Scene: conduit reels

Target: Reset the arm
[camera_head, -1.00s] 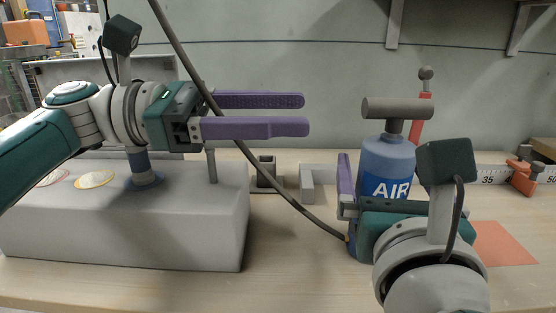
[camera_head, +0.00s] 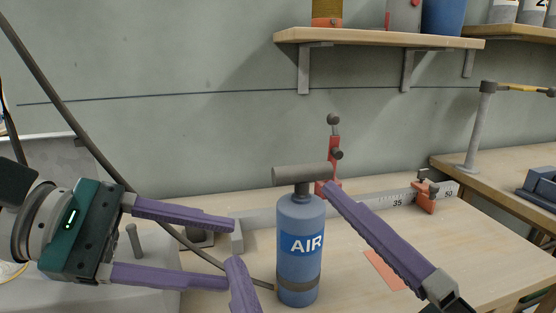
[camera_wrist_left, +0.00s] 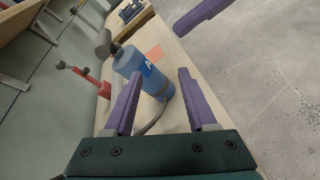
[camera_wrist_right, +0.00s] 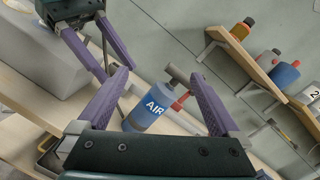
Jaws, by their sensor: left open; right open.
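The blue air pump (camera_head: 300,262), marked AIR, stands upright on the bench with its grey T-handle (camera_head: 303,173) on top. A dark hose (camera_head: 88,148) runs down to its base. My right gripper (camera_head: 282,222) is open, with one purple finger on each side of the pump in the head view. In the right wrist view the pump (camera_wrist_right: 146,112) shows between the open fingers; I see no grip on it. My left gripper (camera_head: 230,254) is open and empty, left of the pump, pointing right. The left wrist view shows the pump (camera_wrist_left: 128,64) beyond its fingers.
A grey block (camera_head: 150,250) lies at the left under my left gripper. A ruler rail (camera_head: 375,205) with red clamps runs behind the pump. An orange patch (camera_head: 384,270) lies right of it. Shelves (camera_head: 380,38) hang above. A second bench (camera_head: 500,180) stands at the right.

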